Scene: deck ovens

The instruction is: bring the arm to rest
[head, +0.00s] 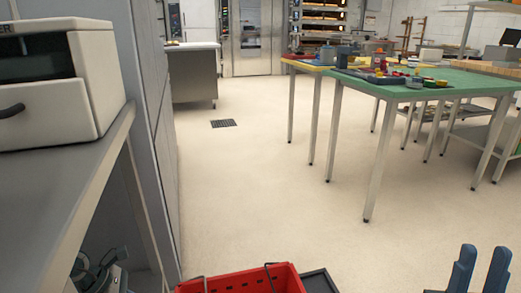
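My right gripper (481,268) shows at the bottom right corner, with its two blue fingers pointing up. The fingers stand apart with a clear gap and nothing between them. It is over the floor in the picture, in front of the green table and apart from it. The rest of the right arm is almost wholly cut off by the frame's lower edge. I cannot make out my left gripper in this view.
A grey counter (45,205) with a white oven-like machine (50,85) stands close on the left. A red crate (245,281) is at the bottom middle. A green table (455,82) bearing several small items stands at right. The pale floor (250,190) between is clear.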

